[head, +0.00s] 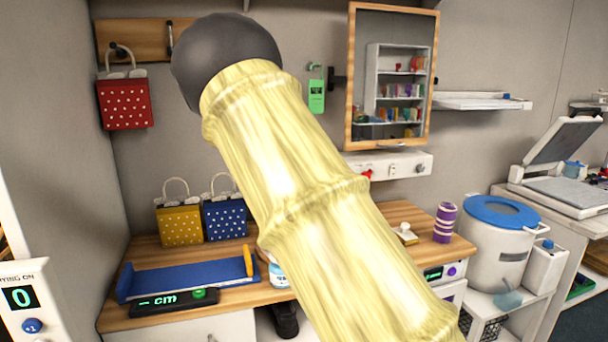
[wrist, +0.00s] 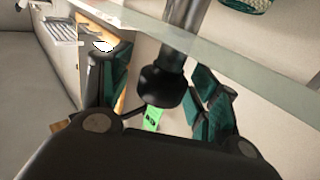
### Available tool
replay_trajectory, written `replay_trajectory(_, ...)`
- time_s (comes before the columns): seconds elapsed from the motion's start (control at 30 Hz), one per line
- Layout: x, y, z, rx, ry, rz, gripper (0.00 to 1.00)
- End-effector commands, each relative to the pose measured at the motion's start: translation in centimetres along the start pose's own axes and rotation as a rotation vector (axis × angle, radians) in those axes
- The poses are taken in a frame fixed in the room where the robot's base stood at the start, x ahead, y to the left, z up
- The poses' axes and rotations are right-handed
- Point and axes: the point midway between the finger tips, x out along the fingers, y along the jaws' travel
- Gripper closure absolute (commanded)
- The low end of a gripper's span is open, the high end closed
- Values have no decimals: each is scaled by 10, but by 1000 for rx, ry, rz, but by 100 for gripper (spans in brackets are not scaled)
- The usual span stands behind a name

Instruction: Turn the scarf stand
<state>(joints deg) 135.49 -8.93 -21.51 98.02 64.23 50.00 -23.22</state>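No thing that I can surely call the scarf stand shows in the head view. In the wrist view a dark upright post with a black knob-like end (wrist: 160,88) stands between the fingers of my gripper (wrist: 160,100); I cannot tell whether it is part of the stand. My gripper's teal-padded fingers are spread to either side of it, and no contact is clear. A green tag (wrist: 153,118) shows just below the knob; a green tag also hangs on the wall in the head view (head: 317,95). My arm hides my gripper in the head view.
A wood-framed mirror (head: 352,40) hangs on the wall. A wooden counter (head: 235,298) holds yellow (head: 180,228) and blue (head: 225,220) dotted bags, a blue tray (head: 185,280) and a purple striped cup (head: 444,222). A red dotted bag (head: 125,105) hangs left. A white bin (head: 495,250) stands right.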

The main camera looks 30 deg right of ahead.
Motion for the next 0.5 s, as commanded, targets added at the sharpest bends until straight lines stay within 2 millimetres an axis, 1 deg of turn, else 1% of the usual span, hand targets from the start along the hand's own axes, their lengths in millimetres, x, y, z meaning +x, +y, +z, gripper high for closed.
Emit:
replay_trajectory(0.27,-3,-1,0,-1,0,-2,39)
replay_trajectory(0.37,-12,-1,0,-1,1,-2,39)
replay_trajectory(0.5,-32,-1,-1,-1,1,-2,39)
